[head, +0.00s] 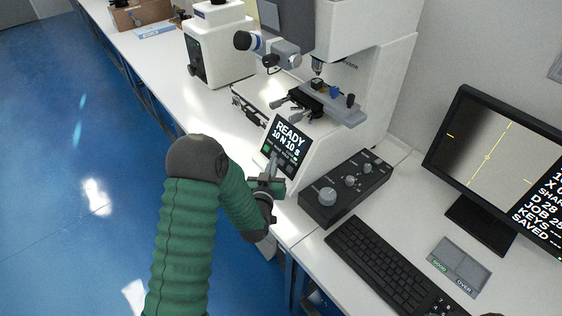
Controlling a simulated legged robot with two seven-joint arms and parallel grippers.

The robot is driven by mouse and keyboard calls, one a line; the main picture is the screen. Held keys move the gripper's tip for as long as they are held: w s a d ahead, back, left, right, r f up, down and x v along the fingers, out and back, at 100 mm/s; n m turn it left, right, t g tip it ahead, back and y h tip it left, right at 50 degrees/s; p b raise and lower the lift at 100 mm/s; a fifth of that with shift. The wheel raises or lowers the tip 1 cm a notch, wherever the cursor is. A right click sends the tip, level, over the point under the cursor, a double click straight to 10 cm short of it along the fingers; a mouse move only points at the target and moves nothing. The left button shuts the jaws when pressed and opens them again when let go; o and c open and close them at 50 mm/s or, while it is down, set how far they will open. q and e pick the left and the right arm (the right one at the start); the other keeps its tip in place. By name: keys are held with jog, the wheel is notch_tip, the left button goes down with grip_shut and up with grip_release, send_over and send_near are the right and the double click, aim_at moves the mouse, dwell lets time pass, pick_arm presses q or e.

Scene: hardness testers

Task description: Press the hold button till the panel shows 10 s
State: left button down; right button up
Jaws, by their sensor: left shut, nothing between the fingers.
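The hardness tester (365,85) stands on the white bench with its tilted panel (288,143) facing me. The panel reads "READY" and "10 N 10 s" in white letters, with a row of small buttons (283,158) below the text, one of them green. My left gripper (272,178) is shut and empty at the panel's lower edge. It partly covers the lower part of the panel, and I cannot tell whether it touches a button. My right gripper is not in view.
A black control box with knobs (345,188) sits right of the panel. A keyboard (388,268), a grey tray marked GOOD and OVER (460,265) and a monitor (495,165) stand further right. Another white instrument (220,50) stands behind. Blue floor lies left of the bench.

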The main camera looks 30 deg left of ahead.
pick_arm(q)
jog(key=s, duration=0.1)
jog(key=s+a+r+p, duration=0.1)
jog(key=s+r, duration=0.1)
jog(key=s, duration=0.1)
jog(key=shift+a+r+p, duration=0.25)
jog(key=shift+a+p, duration=0.1)
jog(key=shift+w, duration=0.1)
dwell(0.6)
jog(key=s+d+f+m+g+h, duration=0.1)
jog(key=d+f+m+g+h, duration=0.15)
jog(key=d, duration=0.35)
jog(key=s+d+m+g+h, duration=0.1)
jog(key=s+d+g, duration=0.4)
jog(key=s, duration=0.5)
jog(key=s+d+m+g+h, duration=0.1)
jog(key=s+d+g, duration=0.4)
jog(key=s, duration=0.6)
jog(key=shift+d+f+g+h, duration=0.15)
jog(key=shift+f+g+h, duration=0.1)
jog(key=shift+g+h, duration=0.15)
